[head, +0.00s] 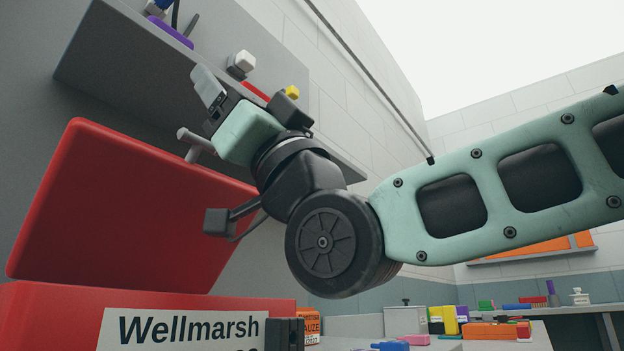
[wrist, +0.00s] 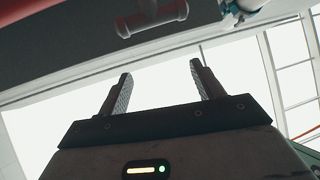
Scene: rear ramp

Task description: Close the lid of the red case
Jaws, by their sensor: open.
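The red case (head: 50,310) stands at the lower left of the head view, with a white "Wellmarsh" label on its front. Its red lid (head: 130,210) is raised and tilted up behind the body. A grey T-shaped handle (head: 190,140) shows near the lid's upper edge; what looks like the same handle (wrist: 150,20) is at the top of the wrist view. My gripper (head: 209,88) is beside and above the lid's upper edge, pointing up and left. In the wrist view its two fingers (wrist: 160,80) are apart with nothing between them. I cannot tell any contact with the lid.
A grey shelf (head: 110,75) with small items, including a yellow block (head: 292,92), hangs behind and above the lid, close to my gripper. A dark latch (head: 285,335) sits at the case's front right. A bench with several coloured items (head: 490,330) is at the lower right.

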